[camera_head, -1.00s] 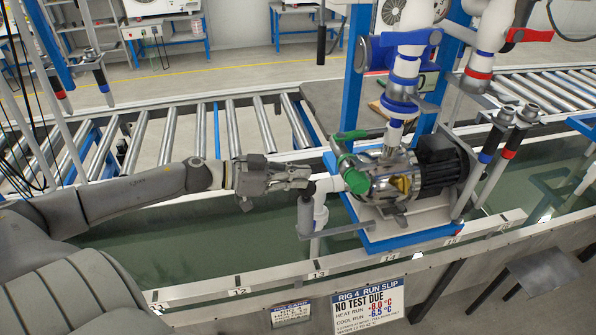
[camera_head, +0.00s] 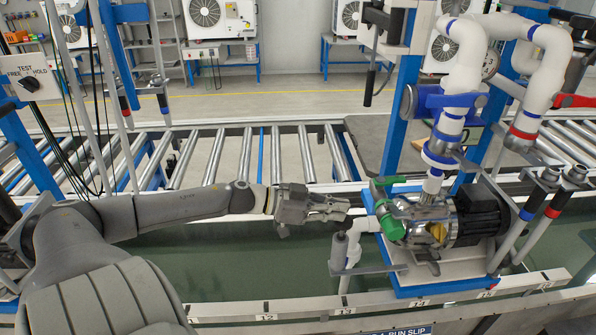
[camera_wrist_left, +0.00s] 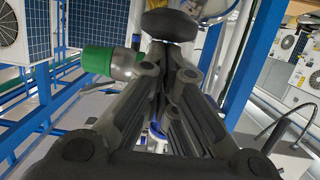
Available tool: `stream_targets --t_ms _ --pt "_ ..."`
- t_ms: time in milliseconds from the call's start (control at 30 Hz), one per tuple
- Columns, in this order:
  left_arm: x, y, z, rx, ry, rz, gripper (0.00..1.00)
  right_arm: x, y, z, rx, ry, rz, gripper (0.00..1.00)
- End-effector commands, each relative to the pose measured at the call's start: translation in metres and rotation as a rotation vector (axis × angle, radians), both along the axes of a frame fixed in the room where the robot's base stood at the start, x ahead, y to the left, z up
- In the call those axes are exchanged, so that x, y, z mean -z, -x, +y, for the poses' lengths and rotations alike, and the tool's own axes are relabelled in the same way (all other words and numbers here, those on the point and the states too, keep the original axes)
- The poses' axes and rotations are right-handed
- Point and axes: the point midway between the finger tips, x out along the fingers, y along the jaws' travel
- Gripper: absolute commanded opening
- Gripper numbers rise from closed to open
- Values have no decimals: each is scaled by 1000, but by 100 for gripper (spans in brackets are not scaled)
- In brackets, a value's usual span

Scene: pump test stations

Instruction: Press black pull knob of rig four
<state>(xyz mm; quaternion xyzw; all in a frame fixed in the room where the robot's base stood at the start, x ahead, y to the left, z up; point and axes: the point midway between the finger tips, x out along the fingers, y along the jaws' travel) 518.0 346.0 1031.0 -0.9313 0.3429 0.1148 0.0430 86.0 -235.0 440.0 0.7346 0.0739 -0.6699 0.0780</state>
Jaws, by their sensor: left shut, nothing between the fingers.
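Rig four's pump (camera_head: 425,222) stands on a blue-edged plate, with a green fitting (camera_head: 391,228) at its left end. My left gripper (camera_head: 346,209) is shut and empty, pointing right, just left of the pump. A dark rounded piece, seemingly the black knob (camera_head: 341,225), shows by the fingertips, partly hidden by them. In the left wrist view a black round knob (camera_wrist_left: 170,25) sits straight beyond the closed fingertips (camera_wrist_left: 172,48); I cannot tell whether they touch. The green fitting (camera_wrist_left: 112,64) is to its left there. My right gripper is not in view.
A white pipe (camera_head: 352,247) with a grey upright handle (camera_head: 338,250) stands just below my left gripper. Blue posts and white pipes rise behind the pump. A roller conveyor (camera_head: 210,158) runs behind. A switch box (camera_head: 28,78) hangs at far left.

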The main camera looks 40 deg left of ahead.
Motion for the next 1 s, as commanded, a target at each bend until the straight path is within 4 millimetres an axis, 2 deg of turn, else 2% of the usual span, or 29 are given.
stream_targets --t_ms 1000 --pt "-25 71 61 -1 2 -1 0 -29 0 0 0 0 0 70"
